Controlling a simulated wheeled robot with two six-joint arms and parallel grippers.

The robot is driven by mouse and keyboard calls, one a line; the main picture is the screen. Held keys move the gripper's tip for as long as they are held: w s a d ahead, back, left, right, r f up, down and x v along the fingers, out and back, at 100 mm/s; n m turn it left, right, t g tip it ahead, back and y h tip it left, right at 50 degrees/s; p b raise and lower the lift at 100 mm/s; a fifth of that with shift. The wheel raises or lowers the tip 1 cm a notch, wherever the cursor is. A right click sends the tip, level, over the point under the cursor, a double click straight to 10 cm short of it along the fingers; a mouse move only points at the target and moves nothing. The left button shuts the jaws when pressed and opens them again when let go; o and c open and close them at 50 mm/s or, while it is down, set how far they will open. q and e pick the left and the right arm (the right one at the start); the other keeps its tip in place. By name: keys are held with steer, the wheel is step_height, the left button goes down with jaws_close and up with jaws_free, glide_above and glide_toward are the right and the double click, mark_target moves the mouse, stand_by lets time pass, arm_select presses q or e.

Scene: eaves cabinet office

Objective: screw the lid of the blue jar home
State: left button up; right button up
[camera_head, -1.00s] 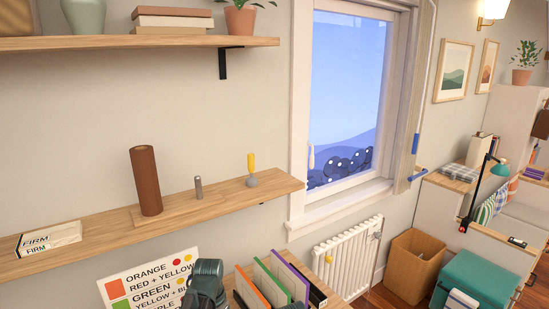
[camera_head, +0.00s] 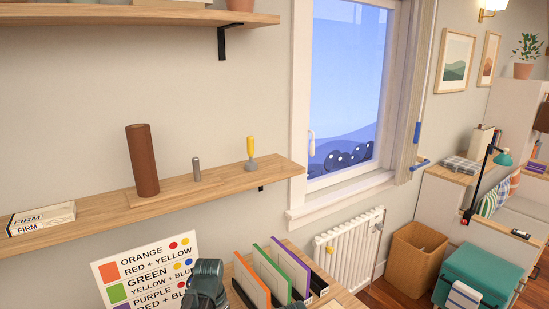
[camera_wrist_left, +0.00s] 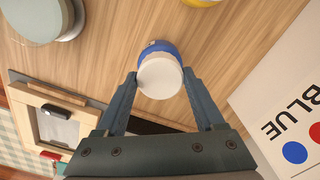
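The blue jar (camera_wrist_left: 157,47) stands on a wooden surface in the left wrist view, with a white lid (camera_wrist_left: 160,78) toward me. My left gripper (camera_wrist_left: 160,76) has its two fingers spread, one on each side of the lid. Small gaps seem to show between fingertips and lid, and I cannot make out contact. Whether the lid sits straight on its thread is not visible. The head view shows neither the jar nor a gripper, only parts of my arms at the bottom edge. My right gripper is out of view.
A pale jar (camera_wrist_left: 40,18) and a yellow thing (camera_wrist_left: 202,2) stand near the blue jar. A colour chart (camera_head: 148,272) stands left of upright folders (camera_head: 270,272); its edge also shows in the wrist view (camera_wrist_left: 285,100). A wooden shelf (camera_head: 100,212) runs above.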

arm_select(q)
steer(key=c, duration=0.8)
steer(key=m, duration=0.4)
steer(key=shift+m, duration=0.4)
steer(key=shift+c, duration=0.2)
steer(key=m, duration=0.3)
steer(key=shift+m, duration=0.4)
steer(key=m, duration=0.3)
steer(key=shift+m, duration=0.4)
steer(key=m, duration=0.3)
steer(key=shift+f+m, duration=0.1)
steer(key=shift+m, duration=0.2)
